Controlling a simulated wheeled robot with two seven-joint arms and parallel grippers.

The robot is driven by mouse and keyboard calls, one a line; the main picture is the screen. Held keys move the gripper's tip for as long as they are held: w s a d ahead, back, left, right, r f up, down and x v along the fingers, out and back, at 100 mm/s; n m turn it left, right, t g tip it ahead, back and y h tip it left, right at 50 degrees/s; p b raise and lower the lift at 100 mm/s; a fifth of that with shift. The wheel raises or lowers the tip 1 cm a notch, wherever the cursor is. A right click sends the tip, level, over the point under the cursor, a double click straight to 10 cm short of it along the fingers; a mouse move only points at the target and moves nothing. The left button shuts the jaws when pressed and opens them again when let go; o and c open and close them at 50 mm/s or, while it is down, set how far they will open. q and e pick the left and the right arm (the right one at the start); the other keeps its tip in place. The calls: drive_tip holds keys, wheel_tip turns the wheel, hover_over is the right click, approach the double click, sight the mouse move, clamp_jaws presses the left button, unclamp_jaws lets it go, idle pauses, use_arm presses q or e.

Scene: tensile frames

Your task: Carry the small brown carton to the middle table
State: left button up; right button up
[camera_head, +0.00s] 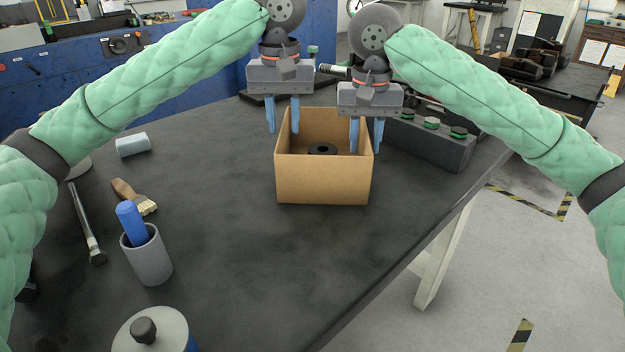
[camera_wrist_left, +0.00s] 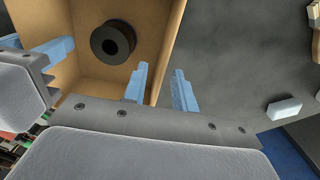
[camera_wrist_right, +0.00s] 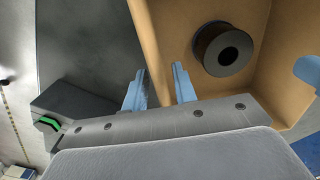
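The small brown carton (camera_head: 322,182) stands upright and open-topped on a dark table (camera_head: 230,250). A black ring-shaped roll (camera_head: 322,149) lies inside it and also shows in the left wrist view (camera_wrist_left: 113,42) and right wrist view (camera_wrist_right: 223,49). My left gripper (camera_head: 283,130) is open at the carton's left wall, one finger inside and one outside. My right gripper (camera_head: 366,150) is open at the right wall in the same way. Gaps show between the fingers and the walls in both wrist views. I cannot tell which table is the middle one.
A grey block with green-topped parts (camera_head: 430,140) stands close right of the carton. Another dark table (camera_head: 590,112) is at back right, across open floor.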

drive_tip(key=shift+s+r, duration=0.15)
drive_tip(key=shift+r, duration=0.2)
use_arm(q)
wheel_tip(320, 180, up, 5)
drive_tip(key=shift+s+r, duration=0.15)
drive_tip(key=shift+r, duration=0.05)
use_arm(e)
drive_tip(key=shift+a, duration=0.1)
use_arm(q)
drive_tip(key=shift+s+r, duration=0.1)
drive_tip(key=shift+r, duration=0.25)
use_arm(e)
drive_tip(key=shift+r, duration=0.1)
wheel_tip(320, 180, up, 12)
